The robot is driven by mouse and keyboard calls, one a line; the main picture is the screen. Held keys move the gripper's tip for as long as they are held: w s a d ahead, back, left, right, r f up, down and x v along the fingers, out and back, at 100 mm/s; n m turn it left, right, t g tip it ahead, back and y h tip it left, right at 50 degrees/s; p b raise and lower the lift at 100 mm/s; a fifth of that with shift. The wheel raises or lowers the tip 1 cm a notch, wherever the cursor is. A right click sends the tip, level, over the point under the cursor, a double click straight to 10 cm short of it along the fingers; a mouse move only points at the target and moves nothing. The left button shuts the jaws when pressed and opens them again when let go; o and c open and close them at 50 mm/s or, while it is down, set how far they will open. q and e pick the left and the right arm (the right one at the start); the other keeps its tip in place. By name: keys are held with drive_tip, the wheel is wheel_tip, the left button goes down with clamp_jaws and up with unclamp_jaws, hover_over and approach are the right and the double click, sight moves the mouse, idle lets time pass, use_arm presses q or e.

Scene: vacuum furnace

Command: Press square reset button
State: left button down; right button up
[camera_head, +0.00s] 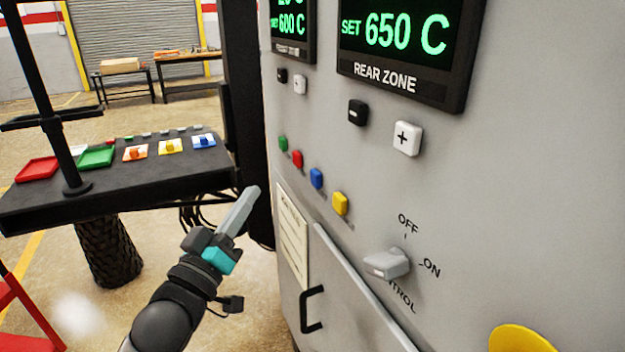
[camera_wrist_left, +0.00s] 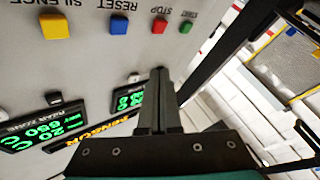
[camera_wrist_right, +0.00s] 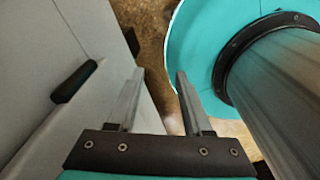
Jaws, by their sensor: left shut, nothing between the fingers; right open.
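The blue square button (camera_head: 317,178) sits on the grey cabinet front, between a red button (camera_head: 297,159) and a yellow button (camera_head: 340,204). In the left wrist view, which is upside down, the blue button (camera_wrist_left: 119,28) carries the label RESET. My left gripper (camera_head: 253,192) is shut and empty, pointing up toward the panel, left of the button row and apart from the blue button. The left wrist view shows its closed fingertips (camera_wrist_left: 158,72) with the buttons beyond them. My right gripper (camera_wrist_right: 160,76) is open and empty, low by the cabinet; it is outside the head view.
A green button (camera_head: 283,143) ends the row. A rotary OFF/ON knob (camera_head: 386,263), a plus button (camera_head: 407,138) and a minus button (camera_head: 357,112) are also on the panel. A black door handle (camera_head: 304,312) sticks out below. A black console (camera_head: 110,195) stands left.

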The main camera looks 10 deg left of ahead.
sight(316, 178)
use_arm(q)
drive_tip(key=w+d+b, duration=0.1)
drive_tip(key=w+d, duration=0.3)
drive_tip(key=d, duration=0.2)
drive_tip(key=shift+w+d, duration=0.25)
drive_tip(key=shift+d, duration=0.05)
drive_tip(key=shift+d, duration=0.1)
idle(1.8)
drive_tip(key=shift+w+d, duration=0.2)
drive_tip(key=shift+d, duration=0.05)
drive_tip(key=shift+w+d, duration=0.25)
drive_tip(key=shift+d, duration=0.1)
idle(0.8)
drive_tip(key=shift+a, duration=0.1)
drive_tip(key=shift+s+a+p, duration=0.5)
drive_tip(key=shift+a+p, duration=0.1)
drive_tip(key=shift+a, duration=0.05)
